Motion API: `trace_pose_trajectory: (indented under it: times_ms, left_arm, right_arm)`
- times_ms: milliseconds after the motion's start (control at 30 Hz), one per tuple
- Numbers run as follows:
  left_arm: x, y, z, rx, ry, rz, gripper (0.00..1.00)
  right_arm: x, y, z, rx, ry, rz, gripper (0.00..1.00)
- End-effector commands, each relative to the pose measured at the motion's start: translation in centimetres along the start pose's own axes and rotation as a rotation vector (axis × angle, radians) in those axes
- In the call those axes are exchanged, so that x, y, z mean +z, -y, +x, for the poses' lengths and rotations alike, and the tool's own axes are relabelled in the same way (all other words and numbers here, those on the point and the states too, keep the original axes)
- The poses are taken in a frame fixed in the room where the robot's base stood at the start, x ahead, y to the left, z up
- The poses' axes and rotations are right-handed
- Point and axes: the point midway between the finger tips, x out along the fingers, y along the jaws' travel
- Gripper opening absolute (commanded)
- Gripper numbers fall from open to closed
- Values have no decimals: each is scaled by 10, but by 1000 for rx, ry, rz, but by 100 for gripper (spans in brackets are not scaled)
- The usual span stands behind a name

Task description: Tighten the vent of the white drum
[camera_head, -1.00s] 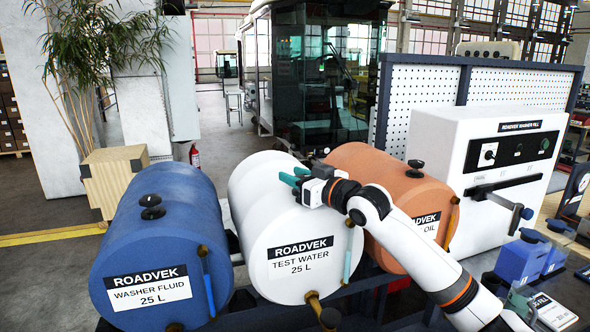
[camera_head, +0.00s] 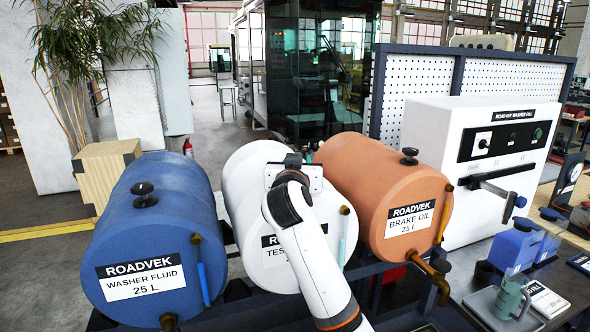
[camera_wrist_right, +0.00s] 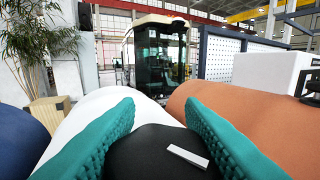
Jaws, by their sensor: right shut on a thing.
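The white drum (camera_head: 245,190) lies on its side between the blue and orange drums; my right arm covers part of its label. In the right wrist view, the drum's white top (camera_wrist_right: 92,112) shows behind the fingers. My right gripper (camera_wrist_right: 160,112) has its teal fingers on both sides of the black vent cap (camera_wrist_right: 150,150) and is shut on it. A short white mark (camera_wrist_right: 187,156) lies slantwise on the cap. In the head view, my right wrist hides the vent and the fingertips. My left gripper is not in view.
The blue washer fluid drum (camera_head: 160,225) stands left, and the orange brake oil drum (camera_head: 385,190) close on the right, each with a black cap on top. A white filling cabinet (camera_head: 440,150) stands further right.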

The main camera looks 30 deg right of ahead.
Motion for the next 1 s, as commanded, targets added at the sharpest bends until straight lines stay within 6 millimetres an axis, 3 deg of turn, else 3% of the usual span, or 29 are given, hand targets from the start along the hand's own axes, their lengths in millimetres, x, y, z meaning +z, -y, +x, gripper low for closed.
trace_pose_trajectory:
  times_ms: [100, 500, 1000]
  left_arm:
    - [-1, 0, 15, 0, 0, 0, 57]
    - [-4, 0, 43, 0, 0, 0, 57]
    - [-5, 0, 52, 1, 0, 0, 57]
  right_arm:
    - [-6, -1, 0, -106, -6, 3, 13]
    - [-5, 6, -1, -397, -3, -4, 13]
    - [-3, 9, -2, -511, -4, -4, 13]
